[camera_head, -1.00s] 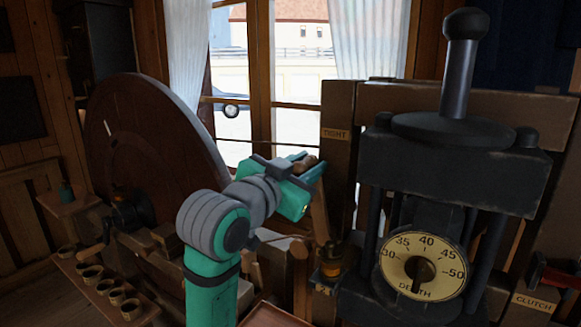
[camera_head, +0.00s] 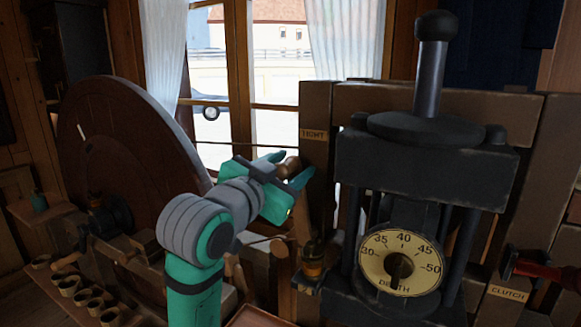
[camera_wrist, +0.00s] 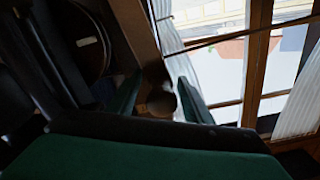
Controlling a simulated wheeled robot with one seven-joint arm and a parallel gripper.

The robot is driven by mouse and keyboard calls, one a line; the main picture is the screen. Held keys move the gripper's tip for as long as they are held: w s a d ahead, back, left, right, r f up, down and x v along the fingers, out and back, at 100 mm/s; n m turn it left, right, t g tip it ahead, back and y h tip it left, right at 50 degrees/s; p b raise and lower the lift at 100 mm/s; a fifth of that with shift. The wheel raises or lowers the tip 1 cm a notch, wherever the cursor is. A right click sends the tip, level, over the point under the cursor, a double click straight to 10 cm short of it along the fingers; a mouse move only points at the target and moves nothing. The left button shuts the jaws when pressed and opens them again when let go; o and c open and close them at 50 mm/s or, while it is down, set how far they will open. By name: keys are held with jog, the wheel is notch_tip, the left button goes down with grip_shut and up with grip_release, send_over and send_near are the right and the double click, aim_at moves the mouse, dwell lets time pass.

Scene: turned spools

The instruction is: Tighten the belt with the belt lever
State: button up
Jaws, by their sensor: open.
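The belt lever's rounded wooden knob (camera_head: 289,166) stands just left of the post with the TIGHT label (camera_head: 313,134). My gripper (camera_head: 289,170) is open, with its teal fingers on either side of the knob. In the wrist view the knob (camera_wrist: 160,100) shows between the two fingers, and I cannot tell whether either touches it. Most of the lever's shaft is hidden behind my gripper. A thin dark line, which looks like the belt (camera_head: 240,145), runs from the big dark wheel (camera_head: 125,145) towards the post.
A black press with a DEPTH dial (camera_head: 401,267) stands close on the right. A red handle (camera_head: 535,267) sits by the CLUTCH label (camera_head: 508,293). Several small cups (camera_head: 88,297) stand on a low shelf at the left. A window is behind my arm.

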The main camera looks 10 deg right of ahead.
jog(key=v, duration=1.1)
